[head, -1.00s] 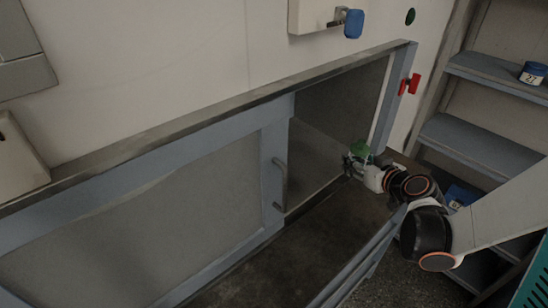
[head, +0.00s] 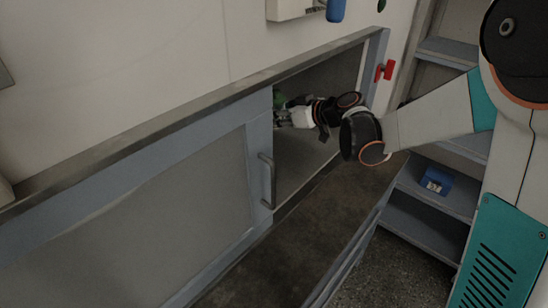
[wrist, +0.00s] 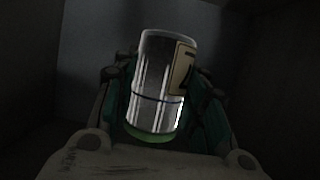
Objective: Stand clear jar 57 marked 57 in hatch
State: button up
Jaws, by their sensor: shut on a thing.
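The clear jar (wrist: 158,85) is between my gripper's fingers in the wrist view, a little tilted, with a green end nearest the palm and a pale label on its side. The label's number is not readable. My gripper (head: 280,112) is shut on the jar and reaches inside the hatch (head: 312,140), close behind the frame's middle post. In the head view only a bit of green (head: 279,99) shows at the fingers; the rest of the jar is hidden. My gripper also shows in the wrist view (wrist: 160,100).
A sliding panel with a handle (head: 267,180) covers the left part of the opening. A red knob (head: 384,71) is on the right frame. Shelves at the right hold a blue-lidded container (head: 436,181). A rail (head: 350,258) runs in front of the dark ledge.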

notch_tip(320, 180, down, 15)
jog(key=b, duration=0.4)
jog(key=shift+b, duration=0.4)
jog(key=shift+r, duration=0.1)
jog(key=o, duration=0.7)
jog(key=shift+f, duration=0.2)
jog(key=o, duration=0.4)
jog(key=shift+o, duration=0.2)
jog(key=shift+r, duration=0.1)
